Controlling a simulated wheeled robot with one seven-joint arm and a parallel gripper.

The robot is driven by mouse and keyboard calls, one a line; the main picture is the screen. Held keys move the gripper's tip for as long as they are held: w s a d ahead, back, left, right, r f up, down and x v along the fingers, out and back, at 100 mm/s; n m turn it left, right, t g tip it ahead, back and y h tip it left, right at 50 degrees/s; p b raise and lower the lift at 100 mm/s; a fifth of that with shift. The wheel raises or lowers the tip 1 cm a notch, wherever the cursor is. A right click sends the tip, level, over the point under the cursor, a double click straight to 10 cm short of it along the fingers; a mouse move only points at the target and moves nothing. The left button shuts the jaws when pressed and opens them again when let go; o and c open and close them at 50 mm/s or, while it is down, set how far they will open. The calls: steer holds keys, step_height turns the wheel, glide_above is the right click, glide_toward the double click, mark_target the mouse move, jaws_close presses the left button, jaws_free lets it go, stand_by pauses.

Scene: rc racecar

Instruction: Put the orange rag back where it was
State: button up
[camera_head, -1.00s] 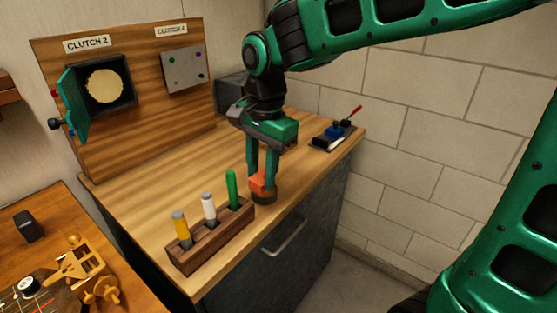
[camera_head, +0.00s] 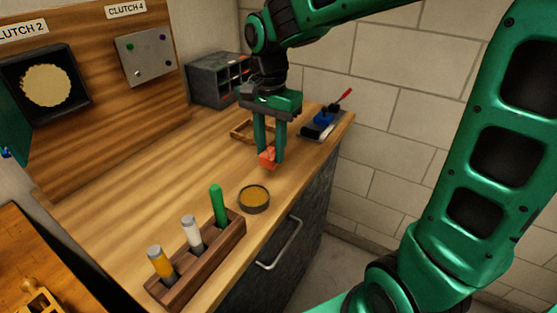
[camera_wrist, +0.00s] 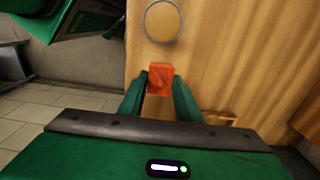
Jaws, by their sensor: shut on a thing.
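The orange rag (camera_head: 268,158) is a small bright orange piece between the fingertips of my gripper (camera_head: 269,150). My gripper is shut on it and holds it near the right part of the wooden counter (camera_head: 140,185). In the wrist view the rag (camera_wrist: 160,80) sits between the two green fingers (camera_wrist: 160,92), over the counter's edge region. I cannot tell exactly how high it is above the wood. A round tin with a yellow-brown inside (camera_head: 254,198) stands on the counter in front of the gripper. It also shows in the wrist view (camera_wrist: 162,21).
A wooden rack (camera_head: 200,262) with several coloured markers stands at the front. A small wooden tray (camera_head: 240,131) lies behind the gripper, partly hidden. A dark organizer (camera_head: 214,80) is at the back. A blue and black tool (camera_head: 322,121) is at the right. The counter's left middle is clear.

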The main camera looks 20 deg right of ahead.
steer(key=d+f, duration=0.1)
steer(key=w+d+f, duration=0.1)
steer(key=d, duration=0.1)
steer(key=shift+w+f, duration=0.2)
steer(key=shift+f, duration=1.85)
steer(key=o, duration=0.9)
step_height(320, 180, up, 12)
steer(key=s+d+f+n, duration=0.1)
steer(key=s+d+f, duration=0.2)
steer(key=s+d, duration=0.2)
steer(key=s+d+f+n, duration=0.2)
steer(key=s+d, duration=0.4)
steer(key=s, duration=0.4)
steer(key=s+d+f+n, duration=0.1)
steer(key=s+d+f, duration=0.3)
steer(key=s+d, duration=0.2)
steer(key=shift+s+d+f, duration=0.15)
steer(key=shift+s, duration=0.4)
steer(key=shift+s+d+f, duration=0.1)
steer(key=shift+s, duration=0.45)
